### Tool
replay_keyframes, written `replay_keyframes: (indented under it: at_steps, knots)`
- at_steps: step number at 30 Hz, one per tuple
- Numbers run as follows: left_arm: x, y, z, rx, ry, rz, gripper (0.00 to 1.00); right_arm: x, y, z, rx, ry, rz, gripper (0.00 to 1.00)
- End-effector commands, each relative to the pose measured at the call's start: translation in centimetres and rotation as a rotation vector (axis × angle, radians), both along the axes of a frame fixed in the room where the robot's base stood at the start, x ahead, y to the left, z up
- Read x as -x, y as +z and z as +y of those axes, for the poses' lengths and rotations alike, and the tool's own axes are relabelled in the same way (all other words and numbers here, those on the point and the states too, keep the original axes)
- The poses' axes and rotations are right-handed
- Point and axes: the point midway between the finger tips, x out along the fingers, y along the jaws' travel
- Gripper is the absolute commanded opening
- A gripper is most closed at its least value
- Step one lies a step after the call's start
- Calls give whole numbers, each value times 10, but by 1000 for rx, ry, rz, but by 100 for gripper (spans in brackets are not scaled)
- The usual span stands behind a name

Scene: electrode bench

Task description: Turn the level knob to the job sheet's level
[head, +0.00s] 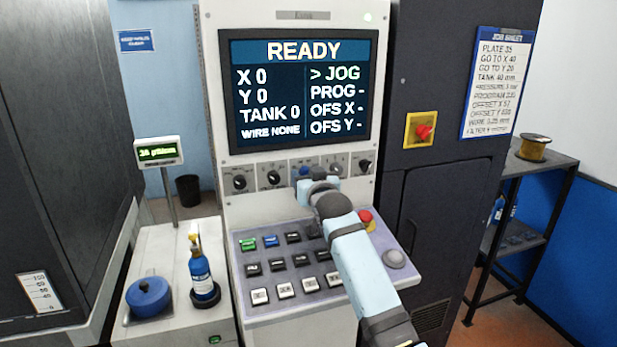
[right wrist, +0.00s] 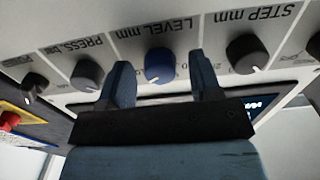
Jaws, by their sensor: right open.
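The level knob is blue, in the row under the screen. In the right wrist view, upside down, the knob (right wrist: 159,66) sits under the label "LEVEL mm". My right gripper (right wrist: 160,70) is open, one finger on each side of the knob with a gap at both sides; I cannot tell how deep the fingers reach. In the head view my right gripper (head: 315,182) partly covers the knob (head: 304,171). The job sheet (head: 496,85) at the right reads "TANK 40 mm". The screen (head: 299,92) shows READY, TANK 0, and JOG marked. My left gripper is out of view.
A grey STEP knob (right wrist: 246,56) and a PRESS knob (right wrist: 88,74) flank the level knob closely. Below is a button panel (head: 310,262) with a red stop button (head: 365,217). A red switch (head: 423,131) is on the dark cabinet.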

Motion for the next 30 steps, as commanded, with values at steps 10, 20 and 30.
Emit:
replay_keyframes:
  at_steps: [10, 20, 30]
  knots:
    - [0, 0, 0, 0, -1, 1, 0, 0, 0, 0, 0, 0, 1, 24]
    - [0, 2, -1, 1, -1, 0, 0, 0, 0, 0, 18, 0, -5, 9]
    - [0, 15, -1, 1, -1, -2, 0, 0, 1, -1, 187, -1, -58, 9]
